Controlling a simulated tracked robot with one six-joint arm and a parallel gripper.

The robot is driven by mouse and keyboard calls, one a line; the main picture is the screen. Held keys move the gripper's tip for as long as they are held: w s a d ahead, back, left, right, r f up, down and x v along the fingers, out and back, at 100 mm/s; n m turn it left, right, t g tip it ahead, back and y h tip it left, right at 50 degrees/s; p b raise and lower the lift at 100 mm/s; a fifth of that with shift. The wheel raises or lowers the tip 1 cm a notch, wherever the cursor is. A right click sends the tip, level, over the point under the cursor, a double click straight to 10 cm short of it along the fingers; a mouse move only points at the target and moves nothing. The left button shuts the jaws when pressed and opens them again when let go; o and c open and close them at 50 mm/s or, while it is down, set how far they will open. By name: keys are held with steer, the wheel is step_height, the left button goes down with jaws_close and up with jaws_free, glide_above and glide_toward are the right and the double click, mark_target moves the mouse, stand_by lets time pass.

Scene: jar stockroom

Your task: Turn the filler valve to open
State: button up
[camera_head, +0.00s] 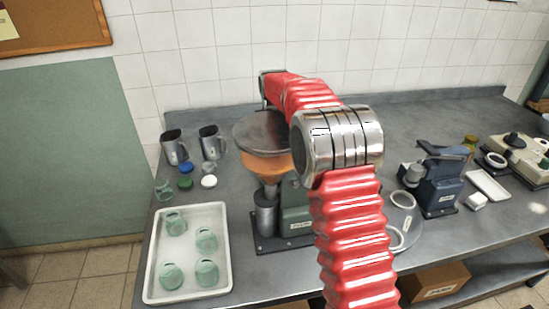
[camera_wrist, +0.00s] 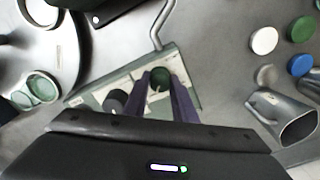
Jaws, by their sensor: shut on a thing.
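The filler (camera_head: 295,215) stands on the bench in the head view, a grey-green body with a wide hopper (camera_head: 262,168) holding something orange. In the wrist view a pale green panel with small labels (camera_wrist: 188,82) lies below the camera. A round dark green knob (camera_wrist: 160,77), which looks like the valve handle, sits on it between the two fingers of my gripper (camera_wrist: 164,88). The fingers are shut on this knob. In the head view my gripper is hidden, and my red arm covers part of the filler.
A white tray (camera_head: 224,250) with several greenish jars is at the left front. Two metal mugs (camera_head: 212,147) and coloured lids (camera_head: 186,168) stand behind it. A round plate with rings (camera_head: 411,212) and a blue press (camera_head: 437,185) are to the right.

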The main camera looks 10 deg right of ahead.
steer(key=o, duration=1)
steer(key=shift+o, duration=0.2)
step_height(320, 180, up, 14)
steer(key=shift+f, duration=0.15)
stand_by(0.4)
